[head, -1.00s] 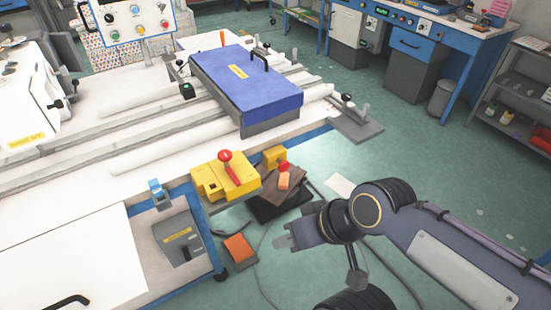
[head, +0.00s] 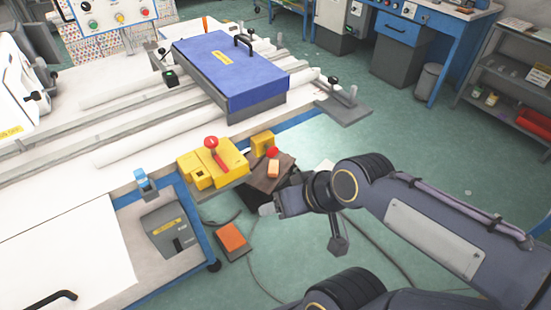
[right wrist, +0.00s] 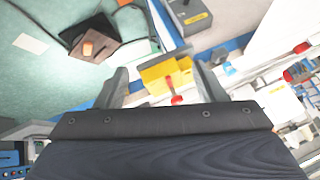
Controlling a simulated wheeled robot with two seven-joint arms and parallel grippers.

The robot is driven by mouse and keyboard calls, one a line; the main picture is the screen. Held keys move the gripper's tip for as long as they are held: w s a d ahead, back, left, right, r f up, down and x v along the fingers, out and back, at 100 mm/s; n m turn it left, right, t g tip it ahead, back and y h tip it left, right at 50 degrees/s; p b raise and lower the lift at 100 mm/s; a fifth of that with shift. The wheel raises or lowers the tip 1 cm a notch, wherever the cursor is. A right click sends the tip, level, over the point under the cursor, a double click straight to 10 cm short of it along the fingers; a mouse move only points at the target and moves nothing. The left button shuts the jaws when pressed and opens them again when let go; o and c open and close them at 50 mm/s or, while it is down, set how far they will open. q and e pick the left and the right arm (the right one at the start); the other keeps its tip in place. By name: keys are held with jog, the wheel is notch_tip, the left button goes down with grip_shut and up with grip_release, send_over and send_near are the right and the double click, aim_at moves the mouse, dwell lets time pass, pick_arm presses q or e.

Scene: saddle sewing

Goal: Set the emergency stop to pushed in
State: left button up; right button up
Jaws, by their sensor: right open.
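A small yellow box (head: 263,141) with a round red button (head: 272,152), seemingly the emergency stop, sits at the table's front edge in the head view. I cannot tell whether the button is pushed in. Left of it is a larger yellow block (head: 200,172) with a red-knobbed lever (head: 212,145); a yellow block with red on it also shows between my fingers in the right wrist view (right wrist: 160,70). My right gripper (head: 268,209) is open and empty, in front of and below the yellow box, apart from it. My left gripper is out of view.
A dark pedal with an orange block (head: 273,169) is just behind my right gripper. A grey box (head: 172,228) and orange pad (head: 232,237) lie left. A blue case (head: 230,70) is on the table. A control panel (head: 115,18) stands at the back.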

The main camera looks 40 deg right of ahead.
jog(key=w+d+f+t+h+b, duration=0.5)
jog(key=w+d+f+t+b, duration=0.1)
jog(key=w+d+f+b, duration=0.9)
jog(key=n+t+y+b, duration=0.2)
jog(key=t+y+b, duration=0.1)
jog(key=t+b, duration=0.25)
send_near(274, 153)
jog(key=shift+w+r+b, duration=0.15)
jog(key=shift+w+b, duration=0.4)
jog(key=shift+w, duration=3.8)
